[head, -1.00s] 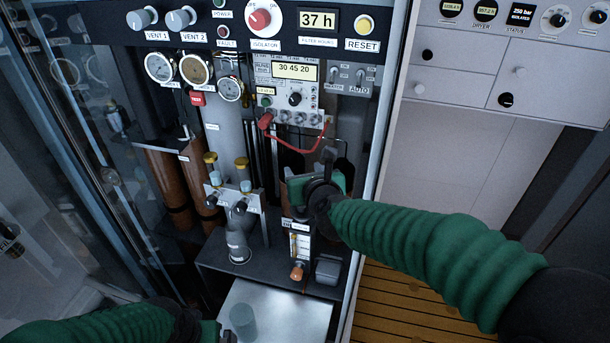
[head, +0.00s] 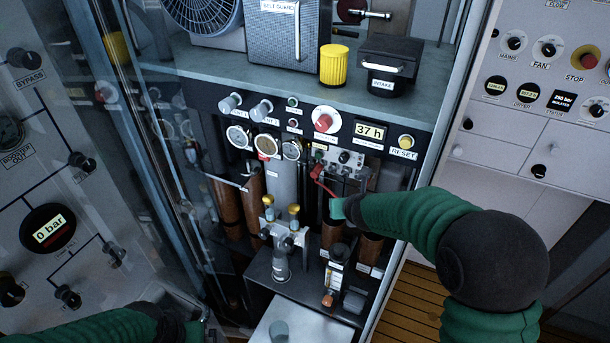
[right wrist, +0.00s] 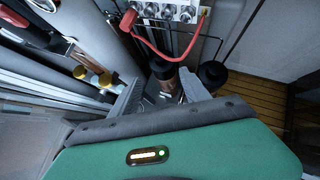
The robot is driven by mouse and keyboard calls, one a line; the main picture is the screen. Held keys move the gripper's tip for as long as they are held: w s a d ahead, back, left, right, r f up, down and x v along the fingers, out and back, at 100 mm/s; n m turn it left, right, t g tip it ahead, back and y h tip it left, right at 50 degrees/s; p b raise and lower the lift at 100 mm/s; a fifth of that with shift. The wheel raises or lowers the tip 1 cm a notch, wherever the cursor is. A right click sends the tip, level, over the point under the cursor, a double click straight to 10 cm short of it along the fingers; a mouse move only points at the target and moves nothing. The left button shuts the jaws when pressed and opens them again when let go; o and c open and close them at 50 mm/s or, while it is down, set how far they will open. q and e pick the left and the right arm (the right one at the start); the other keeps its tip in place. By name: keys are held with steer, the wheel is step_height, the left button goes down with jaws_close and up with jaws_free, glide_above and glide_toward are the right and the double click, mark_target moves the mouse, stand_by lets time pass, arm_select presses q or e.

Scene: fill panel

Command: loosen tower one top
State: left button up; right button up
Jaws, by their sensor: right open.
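Two brown towers with dark tops stand at the right of the cabinet in the head view, a left one (head: 331,235) and a right one (head: 370,248). Their labels are too small to read, so I cannot tell which is tower one. My right gripper (head: 337,209) is above the left one. In the right wrist view its open fingers (right wrist: 162,98) point toward a brown tower with a dark top (right wrist: 162,69), apart from it as far as I can see. Another dark top (right wrist: 212,74) is to the right. My left gripper (head: 197,328) is low at the left, its jaws unclear.
A red hose (head: 322,184) loops from the panel close behind the right gripper. Brass-topped valves (head: 268,201) stand to the left. The shelf (head: 215,68) overhangs the panel.

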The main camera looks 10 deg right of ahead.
steer(key=p+x, duration=0.1)
steer(key=x, duration=1.6)
arm_select(q)
steer(key=shift+s+a+r, duration=0.1)
steer(key=shift+a+r, duration=0.15)
steer(key=shift+r, duration=0.75)
arm_select(e)
jaws_close()
steer(key=n+y+b, duration=0.1)
steer(key=b, duration=0.2)
steer(key=shift+d+f, duration=0.15)
steer(key=shift+f, duration=0.25)
steer(key=shift+r+b, duration=0.15)
steer(key=shift+b, duration=0.35)
arm_select(q)
steer(key=x, duration=0.3)
steer(key=shift+s+f, duration=0.25)
steer(key=shift+s, duration=0.15)
arm_select(e)
steer(key=shift+r+n, duration=0.2)
steer(key=shift+n, duration=0.1)
